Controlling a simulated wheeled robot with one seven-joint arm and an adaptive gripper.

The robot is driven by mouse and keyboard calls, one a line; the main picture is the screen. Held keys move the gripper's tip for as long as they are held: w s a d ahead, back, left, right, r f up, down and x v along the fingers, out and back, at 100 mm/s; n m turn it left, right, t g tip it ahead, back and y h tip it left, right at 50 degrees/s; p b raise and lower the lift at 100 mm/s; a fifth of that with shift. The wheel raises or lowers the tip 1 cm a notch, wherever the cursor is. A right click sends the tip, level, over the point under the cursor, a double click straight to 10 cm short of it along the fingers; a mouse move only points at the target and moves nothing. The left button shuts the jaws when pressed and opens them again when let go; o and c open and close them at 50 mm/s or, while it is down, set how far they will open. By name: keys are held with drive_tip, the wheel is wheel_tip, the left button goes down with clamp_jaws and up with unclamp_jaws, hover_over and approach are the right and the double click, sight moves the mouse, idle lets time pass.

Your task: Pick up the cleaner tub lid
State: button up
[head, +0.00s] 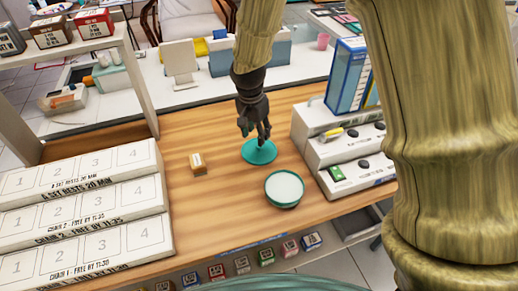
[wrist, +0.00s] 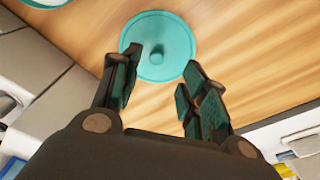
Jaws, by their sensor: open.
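The cleaner tub lid appears to be the flat teal disc (head: 259,151) on the wooden table; in the wrist view the teal lid (wrist: 165,62) shows a round knob at its middle. My gripper (head: 255,137) is above the lid, pointing down, with its fingers apart. In the wrist view my gripper (wrist: 155,85) is open and empty, and the lid lies beyond the fingertips. I cannot tell how much height is left between fingers and knob. A round tub (head: 284,188) with a teal rim and pale top stands nearer on the table, apart from the lid.
A small orange and white box (head: 198,163) lies left of the lid. White stepped racks with numbered spaces (head: 85,210) stand at the left. A white stepped unit (head: 335,150) stands close on the right. Bare table (head: 220,205) lies in front.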

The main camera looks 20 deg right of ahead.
sight(259, 149)
drive_tip(key=shift+w+f, duration=0.4)
drive_tip(key=shift+f, duration=0.1)
drive_tip(key=shift+s+d+f, duration=0.2)
drive_tip(key=shift+s+f, duration=0.15)
drive_tip(key=shift+s, duration=0.25)
drive_tip(key=f, duration=0.2)
drive_tip(key=f+p, duration=0.1)
drive_tip(key=shift+w+d+f, duration=0.15)
drive_tip(key=shift+w+d, duration=0.15)
drive_tip(key=shift+w, duration=0.05)
drive_tip(key=shift+s+f, duration=0.15)
drive_tip(key=shift+f, duration=0.3)
drive_tip(key=c, duration=0.8)
